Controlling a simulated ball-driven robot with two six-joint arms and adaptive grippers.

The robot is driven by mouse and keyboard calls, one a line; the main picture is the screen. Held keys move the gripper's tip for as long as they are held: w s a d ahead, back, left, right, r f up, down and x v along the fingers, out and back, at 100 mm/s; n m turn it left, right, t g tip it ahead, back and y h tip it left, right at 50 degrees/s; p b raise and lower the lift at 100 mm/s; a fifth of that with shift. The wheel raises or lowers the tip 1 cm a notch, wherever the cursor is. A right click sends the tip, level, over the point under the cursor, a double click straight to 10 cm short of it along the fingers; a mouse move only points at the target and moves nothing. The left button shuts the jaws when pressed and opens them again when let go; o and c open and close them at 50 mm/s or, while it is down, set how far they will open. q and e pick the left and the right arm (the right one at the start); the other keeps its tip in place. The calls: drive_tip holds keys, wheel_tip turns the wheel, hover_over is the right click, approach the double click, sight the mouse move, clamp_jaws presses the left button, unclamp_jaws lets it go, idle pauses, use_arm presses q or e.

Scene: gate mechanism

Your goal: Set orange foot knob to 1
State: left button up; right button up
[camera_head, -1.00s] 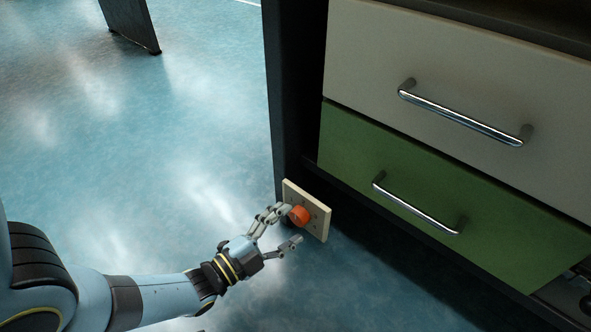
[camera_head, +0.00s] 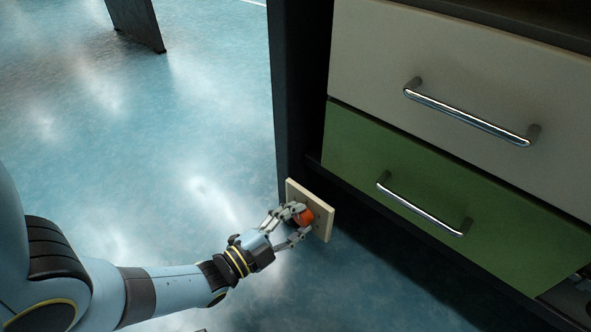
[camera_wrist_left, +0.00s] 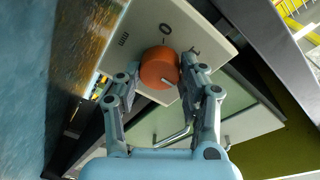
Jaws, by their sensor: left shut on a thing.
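The orange foot knob (camera_head: 304,216) sits on a cream plate (camera_head: 324,219) low by the cabinet's dark edge. The knob also shows in the left wrist view (camera_wrist_left: 159,66), with a pale pointer mark on its lower right side. My left gripper (camera_head: 298,220) is shut on the knob, with one finger on each side. It also shows in the left wrist view (camera_wrist_left: 162,82). My right gripper is not in view.
A green drawer (camera_head: 450,200) and a cream drawer (camera_head: 440,50) above it, both with metal handles, stand right of the plate. A dark upright panel (camera_head: 295,90) rises behind it.

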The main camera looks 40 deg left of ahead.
use_arm(q)
drive_tip(key=shift+n, duration=0.3)
drive_tip(key=n, duration=0.5)
drive_tip(key=n+t, duration=0.1)
drive_tip(key=n, duration=0.5)
drive_tip(key=shift+s+f+n+y, duration=0.1)
drive_tip(key=shift+f+n+y, duration=0.05)
drive_tip(key=shift+n+y, duration=0.2)
idle(0.4)
drive_tip(key=o, duration=1.2)
drive_tip(key=s, duration=0.4)
drive_tip(key=s+a, duration=0.1)
drive_tip(key=s, duration=0.3)
drive_tip(key=s+f, duration=0.1)
drive_tip(key=s, duration=0.2)
drive_tip(key=shift+s+a, duration=0.4)
